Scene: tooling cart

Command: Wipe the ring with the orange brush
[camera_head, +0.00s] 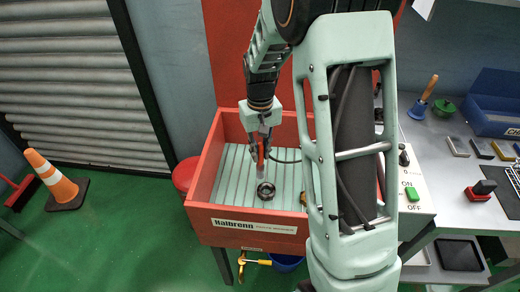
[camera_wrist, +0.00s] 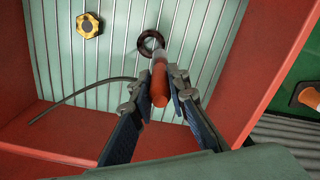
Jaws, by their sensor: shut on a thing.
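The ring (camera_head: 265,190) is dark and round and lies on the slatted floor of the red cart tray (camera_head: 200,190). It also shows in the wrist view (camera_wrist: 151,41). My gripper (camera_head: 262,143) points down into the tray, shut on the orange brush (camera_wrist: 160,80). In the wrist view the brush's orange handle lies between both fingers, and its paler far end reaches toward the ring. I cannot tell whether the brush touches the ring. In the head view my gripper partly hides the brush.
A yellow hex nut (camera_wrist: 88,25) lies on the slats, apart from the ring, with a dark hose (camera_wrist: 80,92) nearby. The tray's red walls surround the work area. A grey bench (camera_head: 450,190) with a blue bin (camera_head: 490,105) stands at right. A traffic cone (camera_head: 52,178) stands at left.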

